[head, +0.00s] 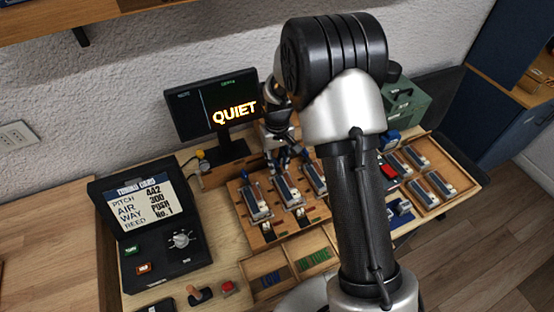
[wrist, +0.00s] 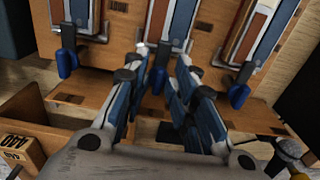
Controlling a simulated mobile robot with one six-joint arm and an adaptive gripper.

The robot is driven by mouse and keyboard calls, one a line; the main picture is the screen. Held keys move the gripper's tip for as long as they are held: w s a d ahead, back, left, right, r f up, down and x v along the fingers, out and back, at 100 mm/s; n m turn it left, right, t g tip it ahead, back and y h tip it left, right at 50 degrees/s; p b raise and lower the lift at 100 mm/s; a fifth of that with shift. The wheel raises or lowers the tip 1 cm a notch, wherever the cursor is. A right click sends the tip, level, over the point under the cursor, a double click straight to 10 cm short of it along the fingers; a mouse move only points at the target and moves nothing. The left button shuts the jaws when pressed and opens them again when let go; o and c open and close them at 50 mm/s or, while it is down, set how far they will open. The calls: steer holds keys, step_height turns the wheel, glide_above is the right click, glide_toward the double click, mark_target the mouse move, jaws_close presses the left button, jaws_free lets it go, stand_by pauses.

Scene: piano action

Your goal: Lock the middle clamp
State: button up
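Three clamps with blue handles stand in a row on a wooden board in the wrist view. The middle clamp (wrist: 158,78) has its blue handle between the fingers of my gripper (wrist: 163,62). The fingers are spread, with a gap visible on both sides of the handle. The left clamp (wrist: 68,58) and the right clamp (wrist: 240,88) stand clear of the fingers. In the head view, my gripper (head: 284,156) is at the far edge of the wooden board (head: 275,228), and the middle clamp there is largely hidden.
A monitor (head: 215,108) reading "QUIET" stands behind the board. A black control box (head: 150,225) is at the left, and a divided tray (head: 290,268) is in front. A wooden tray (head: 445,203) with similar blocks and a green case (head: 404,103) are at the right.

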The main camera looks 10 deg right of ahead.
stand_by(0.3)
steer(key=shift+r, duration=0.25)
step_height(320, 180, up, 12)
steer(key=shift+f, duration=0.25)
stand_by(0.3)
steer(key=s+r+t, duration=0.1)
steer(key=s+r, duration=0.5)
steer(key=r, duration=0.3)
steer(key=s+r+t, duration=0.1)
steer(key=s, duration=0.6)
steer(key=s+d+r+m+t, duration=0.1)
steer(key=s+r, duration=0.1)
steer(key=s, duration=0.6)
steer(key=s+r+m+t, duration=0.1)
steer(key=s+r, duration=0.1)
steer(key=s, duration=0.6)
steer(key=shift+s+d+t, duration=0.2)
steer(key=shift+d+t, duration=0.1)
